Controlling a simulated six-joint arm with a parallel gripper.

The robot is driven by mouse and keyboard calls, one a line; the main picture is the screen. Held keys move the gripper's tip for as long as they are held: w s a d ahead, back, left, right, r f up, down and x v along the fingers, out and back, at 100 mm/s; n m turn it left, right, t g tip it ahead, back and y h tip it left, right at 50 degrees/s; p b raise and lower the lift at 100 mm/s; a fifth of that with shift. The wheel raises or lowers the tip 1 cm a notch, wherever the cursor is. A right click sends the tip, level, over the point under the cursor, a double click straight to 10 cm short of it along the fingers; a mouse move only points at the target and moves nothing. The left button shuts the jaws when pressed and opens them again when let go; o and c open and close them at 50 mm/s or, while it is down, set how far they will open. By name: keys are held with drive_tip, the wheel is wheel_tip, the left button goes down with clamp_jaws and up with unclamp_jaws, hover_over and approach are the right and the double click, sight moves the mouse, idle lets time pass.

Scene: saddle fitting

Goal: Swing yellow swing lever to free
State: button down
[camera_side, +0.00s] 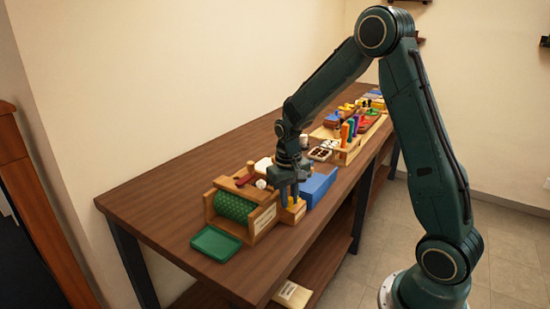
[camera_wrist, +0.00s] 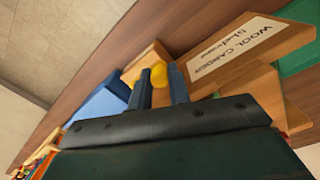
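The yellow swing lever (camera_wrist: 159,74) shows as a rounded yellow end between the two fingers of my gripper (camera_wrist: 160,84) in the wrist view. In the side view my gripper (camera_side: 290,191) points down at the front of the bench, just right of the wooden carder box. A little yellow (camera_side: 291,202) shows below it, above a small wooden block (camera_side: 293,214). Most of the lever is hidden by the fingers.
The wooden box with a green drum (camera_side: 234,207) and a "WOOL CARDER" label (camera_wrist: 238,46) stands close beside my gripper. A green tray (camera_side: 215,243) lies in front. A blue block (camera_side: 318,187) is close on the other side. Several coloured parts crowd the far bench.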

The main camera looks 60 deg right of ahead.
drive_tip(key=shift+s, duration=0.1)
drive_tip(key=n, duration=0.1)
drive_tip(key=s+n, duration=0.1)
drive_tip(key=n, duration=0.1)
drive_tip(key=shift+s+d, duration=0.1)
drive_tip(key=shift+d, duration=0.05)
drive_tip(key=n, duration=0.2)
drive_tip(key=s+n, duration=0.1)
drive_tip(key=n, duration=0.1)
drive_tip(key=shift+s+d+r, duration=0.1)
drive_tip(key=shift+s+d, duration=0.05)
drive_tip(key=shift+d, duration=0.2)
drive_tip(key=shift+s+d+n+t, duration=0.1)
drive_tip(key=shift+s+d+n, duration=0.15)
drive_tip(key=shift+n, duration=0.6)
drive_tip(key=shift+s+d+n+t, duration=0.1)
drive_tip(key=shift+s+d+n, duration=0.1)
drive_tip(key=shift+n, duration=0.6)
drive_tip(key=shift+s+d+n+t, duration=0.1)
drive_tip(key=shift+s+d+n, duration=0.15)
drive_tip(key=shift+n, duration=0.6)
drive_tip(key=c, duration=1.6)
unclamp_jaws()
drive_tip(key=r, duration=1.3)
drive_tip(key=shift+s+a+r, duration=0.2)
drive_tip(key=shift+a+r, duration=0.05)
drive_tip(key=shift+r, duration=0.15)
